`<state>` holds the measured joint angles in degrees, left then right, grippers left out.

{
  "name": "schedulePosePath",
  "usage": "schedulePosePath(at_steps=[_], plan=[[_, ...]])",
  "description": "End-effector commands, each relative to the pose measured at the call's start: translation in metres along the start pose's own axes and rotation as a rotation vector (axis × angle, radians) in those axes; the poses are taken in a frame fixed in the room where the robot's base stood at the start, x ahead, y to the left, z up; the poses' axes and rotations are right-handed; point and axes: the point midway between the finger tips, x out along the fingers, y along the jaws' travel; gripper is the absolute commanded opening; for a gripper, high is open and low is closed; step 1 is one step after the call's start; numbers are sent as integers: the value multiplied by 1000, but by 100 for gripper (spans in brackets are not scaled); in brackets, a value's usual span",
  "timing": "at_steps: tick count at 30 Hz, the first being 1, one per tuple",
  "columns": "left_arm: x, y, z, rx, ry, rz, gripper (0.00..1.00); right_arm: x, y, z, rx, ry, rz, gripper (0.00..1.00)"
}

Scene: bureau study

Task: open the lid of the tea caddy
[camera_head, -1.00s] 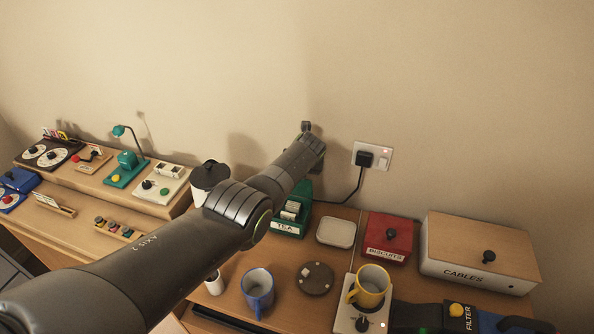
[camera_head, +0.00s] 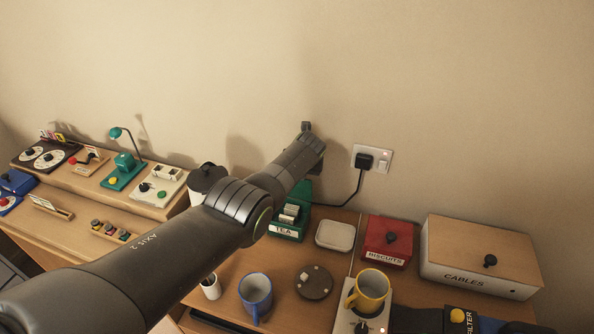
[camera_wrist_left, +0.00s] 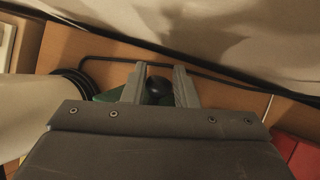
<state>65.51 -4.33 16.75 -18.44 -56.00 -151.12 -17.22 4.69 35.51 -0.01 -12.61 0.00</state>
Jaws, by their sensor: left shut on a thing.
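The green tea caddy (camera_head: 287,233), labelled TEA, stands on the desk near the wall. Its lid (camera_head: 303,192) is tilted up at the back, and pale packets (camera_head: 289,213) show inside the open box. My left arm passes in front of part of the lid and hides its knob and my fingertips in the head view. In the left wrist view my left gripper (camera_wrist_left: 158,88) is shut on the dark round lid knob (camera_wrist_left: 157,91), with a finger on each side. A bit of green lid shows beside the fingers. My right gripper is not in view.
A white dish (camera_head: 335,235) and a red biscuits box (camera_head: 387,242) stand right of the caddy, then the cables box (camera_head: 480,258). Blue (camera_head: 256,296) and yellow (camera_head: 370,289) mugs stand in front. A cable runs behind to the socket (camera_head: 372,159).

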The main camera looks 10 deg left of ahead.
Motion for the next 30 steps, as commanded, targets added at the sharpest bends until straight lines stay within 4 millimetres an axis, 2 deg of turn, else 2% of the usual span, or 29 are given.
schedulePosePath(at_steps=[10,11,16,25,30], plan=[[2,-5,-4,0,3,-9,0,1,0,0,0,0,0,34],[2,-5,-4,0,3,-9,27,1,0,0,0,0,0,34],[1,-3,-3,0,2,-6,48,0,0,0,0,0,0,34],[-1,-2,-1,0,1,-3,48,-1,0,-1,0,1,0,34],[-10,-1,1,1,0,-4,48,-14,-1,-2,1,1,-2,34]])
